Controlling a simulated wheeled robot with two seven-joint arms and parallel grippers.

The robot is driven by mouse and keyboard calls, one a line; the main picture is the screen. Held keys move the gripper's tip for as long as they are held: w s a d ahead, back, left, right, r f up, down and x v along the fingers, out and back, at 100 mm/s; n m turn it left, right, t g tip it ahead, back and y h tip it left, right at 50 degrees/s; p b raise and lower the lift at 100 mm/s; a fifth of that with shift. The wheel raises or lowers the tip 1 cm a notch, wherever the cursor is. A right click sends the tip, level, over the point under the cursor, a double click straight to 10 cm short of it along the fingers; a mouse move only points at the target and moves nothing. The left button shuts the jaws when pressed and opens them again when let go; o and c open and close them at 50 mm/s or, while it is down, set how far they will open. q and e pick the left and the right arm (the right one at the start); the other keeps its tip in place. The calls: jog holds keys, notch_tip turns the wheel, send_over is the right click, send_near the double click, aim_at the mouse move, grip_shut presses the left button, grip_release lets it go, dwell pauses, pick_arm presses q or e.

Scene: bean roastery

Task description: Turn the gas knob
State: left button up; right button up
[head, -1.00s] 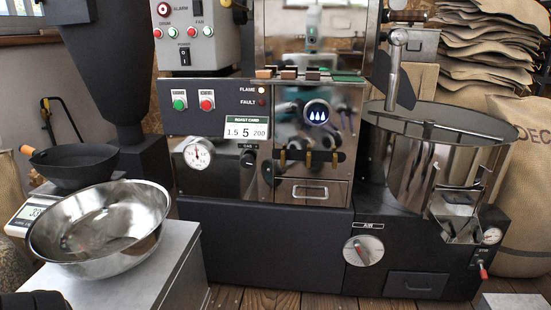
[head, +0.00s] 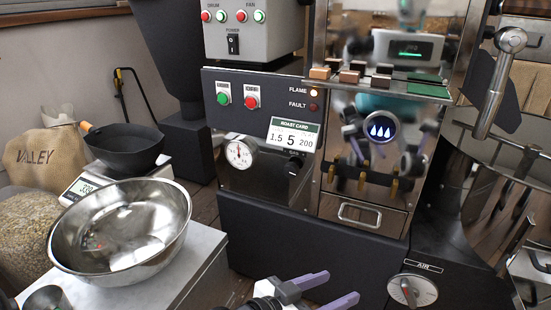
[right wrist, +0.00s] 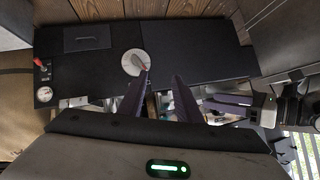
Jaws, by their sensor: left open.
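The gas knob (head: 294,166) is a small dark knob on the black front panel of the roaster, just below the white roast card (head: 293,135) reading 1.5, 5, 200. The angle of its pointer is too dark to tell. My left gripper (head: 342,284) comes in at the bottom of the head view, below the knob and apart from it; its purple fingers are spread and empty. My right gripper (right wrist: 162,75) shows in the right wrist view with its two purple fingers apart and nothing between them. It is not in the head view.
A round gauge (head: 240,151) is left of the knob. The AIR dial (head: 413,290) is low on the right; it also shows in the right wrist view (right wrist: 132,62). A steel bowl (head: 120,232) stands at left.

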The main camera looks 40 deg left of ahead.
pick_arm(q)
jog(key=w+a+r+n+t+y+p, duration=0.1)
jog(key=w+a+r+t+y+p, duration=0.1)
jog(key=w+a+r, duration=0.3)
jog(key=w+a+r+n+t+y+p, duration=0.1)
jog(key=w+a+n+y+p, duration=0.15)
jog(key=a, duration=0.45)
jog(key=n+t+y+p, duration=0.1)
jog(key=n+y, duration=0.1)
jog(key=y, duration=0.2)
send_near(289, 171)
jog(key=b+x, duration=0.2)
jog(key=x, duration=0.5)
jog(key=shift+d+f, duration=0.1)
jog(key=shift+f, duration=0.1)
jog(key=shift+w+b, duration=0.35)
jog(key=shift+w, duration=0.25)
jog(key=shift+r, duration=0.1)
pick_arm(e)
jog(key=shift+g+h, duration=0.6)
jog(key=shift+h, duration=0.2)
jog(key=s+d+f, duration=0.2)
jog(key=shift+d+f, duration=0.25)
jog(key=shift+d, duration=0.1)
pick_arm(q)
jog(key=c, duration=1.1)
jog(key=shift+o, duration=0.2)
pick_arm(e)
jog(key=shift+w+r, duration=0.15)
